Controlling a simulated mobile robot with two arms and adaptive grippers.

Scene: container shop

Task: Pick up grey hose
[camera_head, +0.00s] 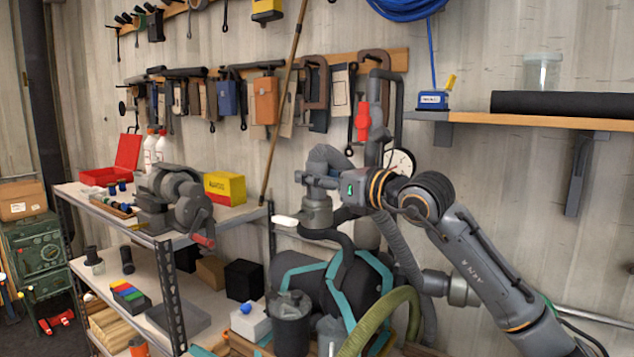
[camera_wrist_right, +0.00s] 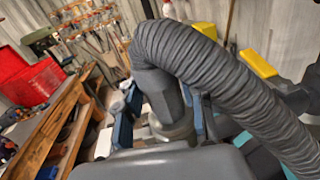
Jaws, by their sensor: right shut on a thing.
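The grey hose (camera_head: 403,255) is ribbed and hangs down behind my right wrist, beside the machine with teal trim. My right gripper (camera_head: 318,190) is shut on the hose's smooth end piece, above the black and teal machine. In the wrist view, the end piece (camera_wrist_right: 160,92) sits between the two fingers of the right gripper (camera_wrist_right: 160,118). From there the ribbed grey hose (camera_wrist_right: 225,75) arches up and off to the right. In the head view my wrist hides part of the hose. My left gripper is not in view.
A metal shelf (camera_head: 110,207) with a vise (camera_head: 175,200) and a yellow-red box (camera_head: 225,188) stands to the left. The black and teal machine (camera_head: 350,285) and a green hose (camera_head: 385,320) lie below my arm. A wall shelf (camera_head: 560,121) juts out at upper right.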

